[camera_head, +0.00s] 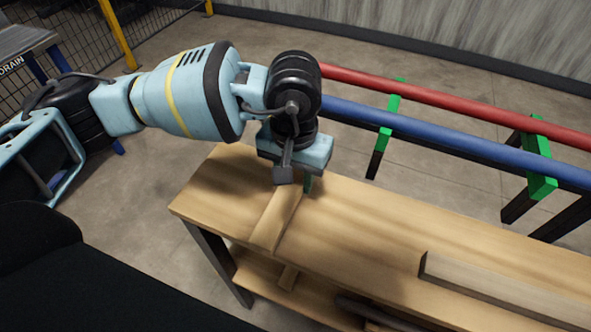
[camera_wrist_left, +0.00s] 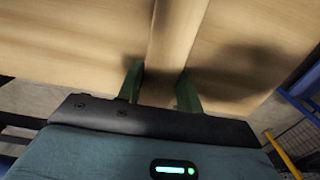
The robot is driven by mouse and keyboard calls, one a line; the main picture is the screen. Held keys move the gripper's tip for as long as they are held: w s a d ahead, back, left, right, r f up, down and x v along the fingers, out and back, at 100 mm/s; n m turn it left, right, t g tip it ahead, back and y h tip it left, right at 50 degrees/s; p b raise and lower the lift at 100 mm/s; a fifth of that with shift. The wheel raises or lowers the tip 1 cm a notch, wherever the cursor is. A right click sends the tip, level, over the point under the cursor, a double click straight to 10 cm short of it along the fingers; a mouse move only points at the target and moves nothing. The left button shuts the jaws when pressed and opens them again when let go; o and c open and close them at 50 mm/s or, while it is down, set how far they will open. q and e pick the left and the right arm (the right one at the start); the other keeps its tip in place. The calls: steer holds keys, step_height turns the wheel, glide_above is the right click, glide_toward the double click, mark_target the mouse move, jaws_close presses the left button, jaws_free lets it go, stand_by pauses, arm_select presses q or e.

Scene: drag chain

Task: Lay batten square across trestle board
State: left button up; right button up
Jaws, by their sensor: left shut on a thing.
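The batten (camera_head: 274,222), a pale wooden strip, runs across the width of the wooden trestle board (camera_head: 360,225), near the board's left end. Its near end is close to the board's front edge, and its far part is hidden under my left gripper (camera_head: 296,182). It looks roughly parallel to the board's left end. I cannot tell whether it rests fully on the board. In the left wrist view the batten (camera_wrist_left: 172,40) runs between the two green fingers of my left gripper (camera_wrist_left: 160,88), which is shut on it. My right gripper is not in view.
A greyish plank (camera_head: 500,290) lies along the board's right front part. A lower shelf (camera_head: 262,280) holds dark items. Behind the board, a red rail (camera_head: 440,95) and a blue rail (camera_head: 450,142) run on green brackets (camera_head: 540,170). The board's middle is clear.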

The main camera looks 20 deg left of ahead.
arm_select(q)
steer(key=shift+f, duration=0.35)
steer(key=o, duration=1.1)
steer(key=shift+r, duration=0.1)
step_height(320, 180, up, 8)
steer(key=shift+f, duration=0.15)
stand_by(0.3)
